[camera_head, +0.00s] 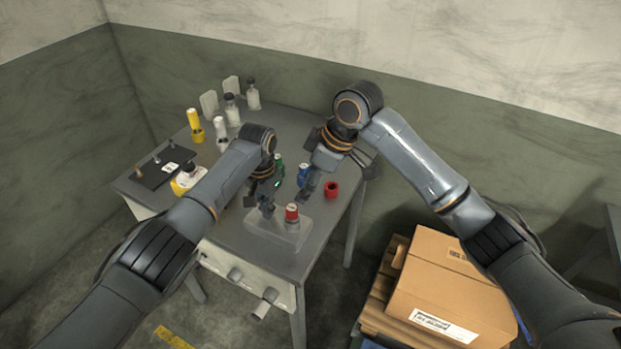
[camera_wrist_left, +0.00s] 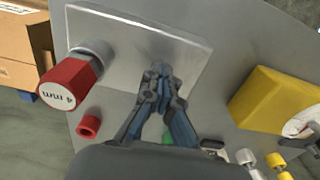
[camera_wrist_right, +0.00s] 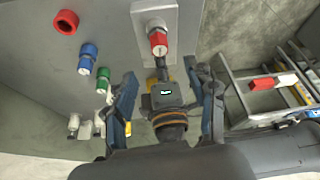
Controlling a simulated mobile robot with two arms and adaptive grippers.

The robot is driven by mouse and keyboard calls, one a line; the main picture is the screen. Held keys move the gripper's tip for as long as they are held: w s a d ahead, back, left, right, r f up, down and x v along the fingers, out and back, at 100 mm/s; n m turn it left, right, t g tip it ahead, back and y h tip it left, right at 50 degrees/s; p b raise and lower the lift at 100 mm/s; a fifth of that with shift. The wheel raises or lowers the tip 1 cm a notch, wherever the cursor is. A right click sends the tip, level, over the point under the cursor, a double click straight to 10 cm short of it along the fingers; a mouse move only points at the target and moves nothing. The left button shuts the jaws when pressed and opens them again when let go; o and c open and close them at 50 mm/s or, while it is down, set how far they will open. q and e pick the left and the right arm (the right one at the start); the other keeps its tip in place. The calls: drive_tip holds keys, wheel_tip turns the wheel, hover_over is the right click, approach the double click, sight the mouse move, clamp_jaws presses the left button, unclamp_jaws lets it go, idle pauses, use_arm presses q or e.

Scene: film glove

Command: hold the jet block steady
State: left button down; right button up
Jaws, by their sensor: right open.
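The jet block (camera_head: 262,231) is a pale grey slab near the table's front right corner, with a red-capped jet (camera_head: 291,213) standing on it. In the left wrist view the slab (camera_wrist_left: 200,35) lies beneath my fingers, and the red cap (camera_wrist_left: 70,84) reads "4 mm". My left gripper (camera_wrist_left: 160,72) has its fingertips together over the slab, beside the jet. I cannot tell whether the tips touch the slab. My right gripper (camera_wrist_right: 166,82) is open and empty, apart from the block. In the right wrist view the slab (camera_wrist_right: 150,12) and red cap (camera_wrist_right: 158,42) show ahead.
A red ring (camera_head: 331,188), a blue-capped piece (camera_head: 303,174) and a green one (camera_head: 279,170) stand behind the block. A yellow piece (camera_head: 187,180), a dark mat (camera_head: 157,172) and bottles (camera_head: 252,95) occupy the left and back. Cardboard boxes (camera_head: 445,285) stand right of the table.

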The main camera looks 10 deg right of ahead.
sight(293, 208)
drive_tip(key=x, duration=1.1)
drive_tip(key=shift+s, duration=0.1)
drive_tip(key=shift+r, duration=0.1)
clamp_jaws()
